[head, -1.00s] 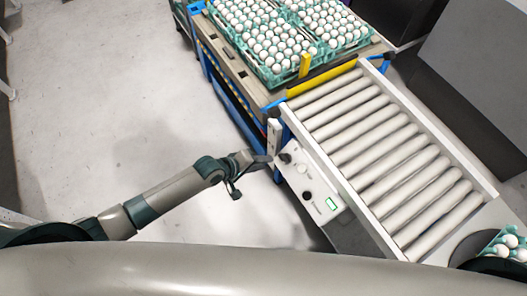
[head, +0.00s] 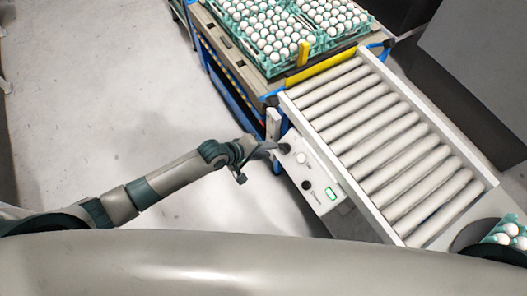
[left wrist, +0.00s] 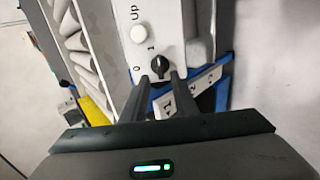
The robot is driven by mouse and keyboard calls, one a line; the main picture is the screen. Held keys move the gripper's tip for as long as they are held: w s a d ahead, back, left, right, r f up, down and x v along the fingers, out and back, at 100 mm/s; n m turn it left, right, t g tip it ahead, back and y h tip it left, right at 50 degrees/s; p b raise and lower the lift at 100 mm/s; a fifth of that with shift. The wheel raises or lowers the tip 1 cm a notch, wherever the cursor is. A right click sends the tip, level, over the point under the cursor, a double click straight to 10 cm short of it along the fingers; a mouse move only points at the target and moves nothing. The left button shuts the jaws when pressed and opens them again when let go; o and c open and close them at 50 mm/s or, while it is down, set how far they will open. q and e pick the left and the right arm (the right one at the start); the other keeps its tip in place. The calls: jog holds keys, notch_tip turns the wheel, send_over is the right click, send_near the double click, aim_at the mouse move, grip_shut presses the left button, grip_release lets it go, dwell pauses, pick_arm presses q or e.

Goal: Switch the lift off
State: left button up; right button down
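The lift's white control panel (head: 318,172) is on the side of the roller conveyor. Its black rotary switch (head: 284,147) is at the panel's far end, and the left wrist view shows the switch (left wrist: 159,66) beside the marks 0 and 1. I cannot tell which mark it points at. My left gripper (head: 270,146) is at the switch; in the left wrist view its two dark fingers (left wrist: 159,82) are apart, with the switch between and just beyond their tips. Contact is not clear. My right gripper is not in view.
A white button (left wrist: 138,34) marked Up is near the switch. The panel also has another black knob (head: 307,185) and a green display (head: 331,194). Egg trays (head: 330,42) stand past the rollers (head: 385,140). The floor at left (head: 90,120) is clear.

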aim_at(281, 149)
pick_arm(q)
jog(key=b+x, duration=0.2)
jog(key=x, duration=0.2)
jog(key=shift+d+f+b, duration=0.1)
jog(key=shift+f+b, duration=0.1)
jog(key=shift+b, duration=0.2)
jog(key=shift+b+x, duration=0.45)
jog(key=shift+x, duration=0.65)
grip_shut()
jog(key=shift+r, duration=0.1)
